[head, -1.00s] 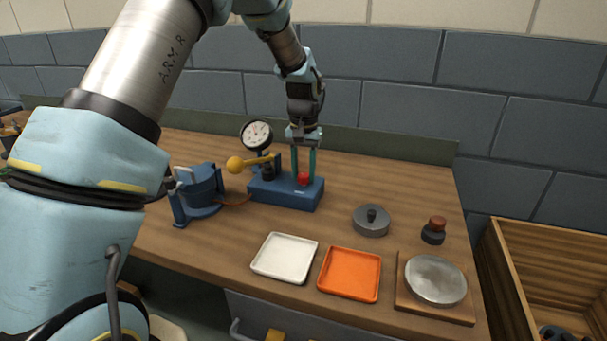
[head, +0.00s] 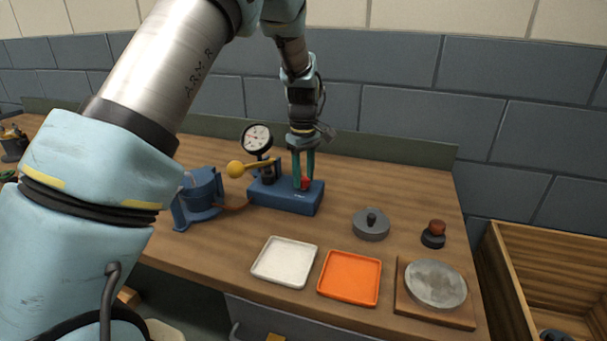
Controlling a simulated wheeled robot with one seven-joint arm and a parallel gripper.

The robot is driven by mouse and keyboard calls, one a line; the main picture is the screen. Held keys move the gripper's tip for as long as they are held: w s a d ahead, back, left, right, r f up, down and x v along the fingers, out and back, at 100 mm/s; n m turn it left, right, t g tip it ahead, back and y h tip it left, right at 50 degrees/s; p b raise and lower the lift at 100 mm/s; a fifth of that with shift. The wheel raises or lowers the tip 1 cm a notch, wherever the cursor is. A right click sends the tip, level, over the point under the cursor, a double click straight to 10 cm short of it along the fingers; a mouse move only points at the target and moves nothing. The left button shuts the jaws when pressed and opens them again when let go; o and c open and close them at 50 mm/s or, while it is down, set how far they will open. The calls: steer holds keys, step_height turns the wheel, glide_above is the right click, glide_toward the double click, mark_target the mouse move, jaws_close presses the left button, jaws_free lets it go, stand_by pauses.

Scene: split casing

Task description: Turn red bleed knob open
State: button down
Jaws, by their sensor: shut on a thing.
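The red bleed knob (head: 305,184) sits on top of the blue pump block (head: 284,199), near its right end. My gripper (head: 304,186) points straight down from above, with its two green fingers on either side of the knob. It is shut on the knob, which the fingers partly cover. The block also carries a round white-faced gauge (head: 257,138) and a lever with a yellow ball end (head: 235,169) at its left. How far the knob is turned cannot be told.
A blue vise-like casing (head: 199,197) stands left of the block. In front lie a white tray (head: 263,272) and an orange tray (head: 349,297). A grey lidded disc (head: 370,228), a red-topped stamp (head: 434,234) and a metal plate on a board (head: 435,283) are to the right.

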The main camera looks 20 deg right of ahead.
steer(key=n+p, duration=0.1)
steer(key=n, duration=0.2)
steer(key=shift+r+n, duration=0.15)
steer(key=shift+n, duration=0.15)
steer(key=n+p, duration=0.1)
steer(key=n, duration=0.2)
steer(key=shift+n, duration=0.3)
steer(key=n+p, duration=0.2)
steer(key=n, duration=0.1)
steer(key=shift+n, duration=0.3)
steer(key=shift+n+p, duration=0.6)
steer(key=shift+n, duration=0.8)
steer(key=shift+c, duration=2.2)
jaws_free()
